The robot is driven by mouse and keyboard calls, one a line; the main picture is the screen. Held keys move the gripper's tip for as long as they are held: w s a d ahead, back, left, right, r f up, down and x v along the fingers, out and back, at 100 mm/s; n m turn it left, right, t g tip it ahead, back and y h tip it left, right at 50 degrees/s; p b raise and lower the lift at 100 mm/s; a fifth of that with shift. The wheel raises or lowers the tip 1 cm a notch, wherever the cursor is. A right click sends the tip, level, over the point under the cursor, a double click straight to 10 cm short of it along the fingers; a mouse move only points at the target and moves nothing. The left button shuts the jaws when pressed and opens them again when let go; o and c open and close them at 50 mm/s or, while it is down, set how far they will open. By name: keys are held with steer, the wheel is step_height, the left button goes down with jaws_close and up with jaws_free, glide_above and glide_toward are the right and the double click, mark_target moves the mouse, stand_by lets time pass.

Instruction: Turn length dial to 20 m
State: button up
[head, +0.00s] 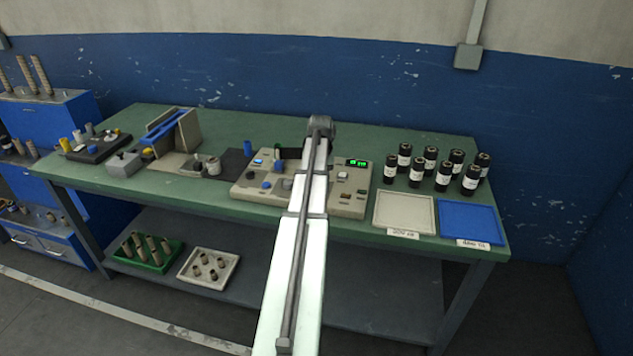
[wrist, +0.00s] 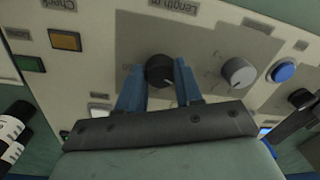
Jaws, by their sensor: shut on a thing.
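The length dial (wrist: 160,70) is a round dark knob on the beige control panel (head: 345,203), beside an upside-down "Length m" label (wrist: 178,8) in the wrist view. My gripper (wrist: 158,76) has its two blue fingers on either side of this dial and is shut on it. The dial's pointer and most of its scale marks are hidden or too small to read. In the head view my arm covers the dial and the gripper. A green lit display (head: 358,163) shows on the panel, its digits too small to read.
A grey-white dial (wrist: 238,74) and a blue button (wrist: 284,72) sit close by on the panel. Orange (wrist: 66,40) and green (wrist: 30,64) buttons are on the other side. Several black rolls (head: 430,160), a beige tray (head: 404,214) and a blue tray (head: 468,222) stand right of the panel.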

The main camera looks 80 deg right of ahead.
steer(key=m, duration=0.5)
stand_by(0.6)
steer(key=o, duration=1)
steer(key=shift+o, duration=0.2)
step_height(320, 180, up, 14)
steer(key=shift+s, duration=0.4)
steer(key=shift+a+f, duration=0.1)
